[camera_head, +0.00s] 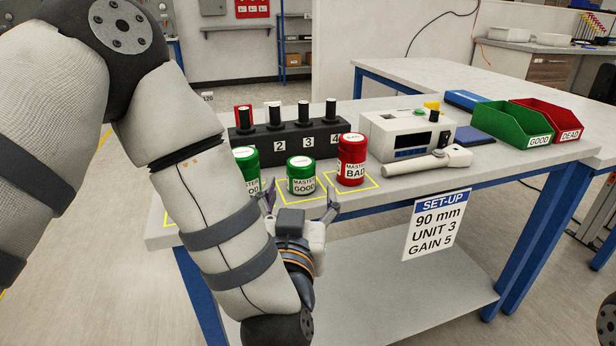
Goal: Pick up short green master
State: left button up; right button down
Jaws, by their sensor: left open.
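The short green master (301,175), a low green can with a white "MASTER GOOD" label, stands upright in a yellow square on the table's front part. A second, taller green can (247,158) stands to its left, partly hidden by my left arm. A red "MASTER BAD" can (352,160) stands to its right. My left gripper (301,200) is open and empty in front of the short green master. Its fingers are spread to the left and right, just below the can in the picture. Whether they touch the can cannot be told. My right gripper is not in view.
Behind the cans is a black numbered block (262,147) with several upright pieces. A grey instrument (405,135) and a light handheld tool (428,163) are to the right. Green (510,133) and red (563,130) bins stand farther right. A set-up sign (436,224) hangs at the front edge.

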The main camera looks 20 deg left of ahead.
aim_at(300, 175)
pick_arm(q)
jog(key=x, duration=0.7)
jog(key=f+x, duration=0.1)
jog(key=x, duration=0.2)
jog(key=shift+w+a+b, duration=0.25)
jog(key=shift+a+b, duration=0.15)
jog(key=shift+a, duration=0.05)
jog(key=shift+r, duration=0.15)
jog(key=c, duration=1.5)
